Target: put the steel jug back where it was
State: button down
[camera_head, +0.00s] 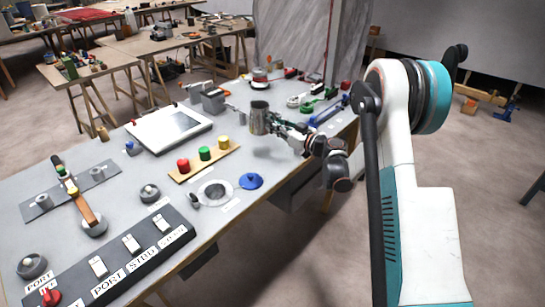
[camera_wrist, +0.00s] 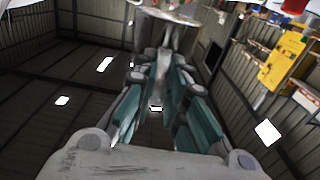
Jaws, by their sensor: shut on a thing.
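The steel jug (camera_head: 259,118) is a grey metal cylinder, upright, over the far right part of the grey workbench (camera_head: 245,225). My gripper (camera_head: 276,124) reaches it from the right and is shut on its side. A soft dark patch on the bench below the jug suggests it hangs a little above the top.
A board with red, green and yellow knobs (camera_head: 204,161) lies in front of the jug. A white ring (camera_head: 215,193) and a blue lid (camera_head: 251,181) are nearer. A white panel (camera_head: 168,128) lies left. Green tools (camera_head: 309,106) and other clutter lie behind and right.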

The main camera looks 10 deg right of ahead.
notch_tip(320, 180, down, 12)
jog(key=b, duration=0.4)
jog(key=shift+f, duration=0.15)
jog(key=shift+f, duration=0.15)
jog(key=c, duration=1.6)
grip_release()
jog(key=shift+c, duration=0.2)
jog(key=shift+s+d, duration=0.25)
jog(key=p+v, duration=0.2)
jog(key=v, duration=0.9)
jog(key=shift+s, duration=0.2)
